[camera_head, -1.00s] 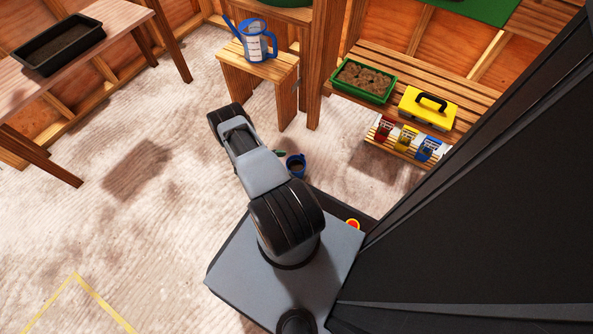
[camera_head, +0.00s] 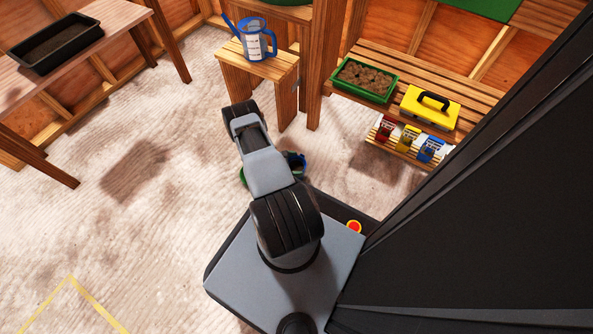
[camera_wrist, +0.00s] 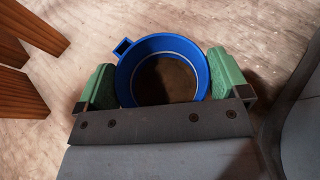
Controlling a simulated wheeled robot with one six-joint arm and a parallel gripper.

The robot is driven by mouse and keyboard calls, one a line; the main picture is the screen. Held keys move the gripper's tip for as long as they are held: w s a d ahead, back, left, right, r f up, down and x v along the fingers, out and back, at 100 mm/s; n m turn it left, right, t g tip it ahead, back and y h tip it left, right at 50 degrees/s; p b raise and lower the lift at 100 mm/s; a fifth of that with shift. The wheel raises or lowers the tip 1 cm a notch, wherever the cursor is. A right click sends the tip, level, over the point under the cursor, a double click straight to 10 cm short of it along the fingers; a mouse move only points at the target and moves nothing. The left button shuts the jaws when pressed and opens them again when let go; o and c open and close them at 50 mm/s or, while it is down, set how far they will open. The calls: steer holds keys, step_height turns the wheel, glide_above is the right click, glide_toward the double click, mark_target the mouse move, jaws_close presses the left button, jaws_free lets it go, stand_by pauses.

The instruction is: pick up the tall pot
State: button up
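A round blue pot (camera_wrist: 128,78) with a brown inside and a small square tab on its rim fills the middle of the wrist view. In the head view, part of the pot (camera_head: 296,160) shows low beside my forearm, which hides the rest. My gripper (camera_wrist: 163,78) is open, with one green finger on each side of the pot. The fingers look very close to its rim; I cannot tell whether they touch it. The pot's lower part is hidden.
A blue watering can (camera_head: 255,42) stands on a wooden stool (camera_head: 262,72). A slatted bench (camera_head: 465,85) at right holds a green tray (camera_head: 364,98) and a yellow toolbox (camera_head: 428,107). A black tray (camera_head: 55,45) is on the left table. Open floor lies at left.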

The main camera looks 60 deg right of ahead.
steer(key=c, duration=0.4)
steer(key=shift+c, duration=0.3)
steer(key=shift+r, duration=0.2)
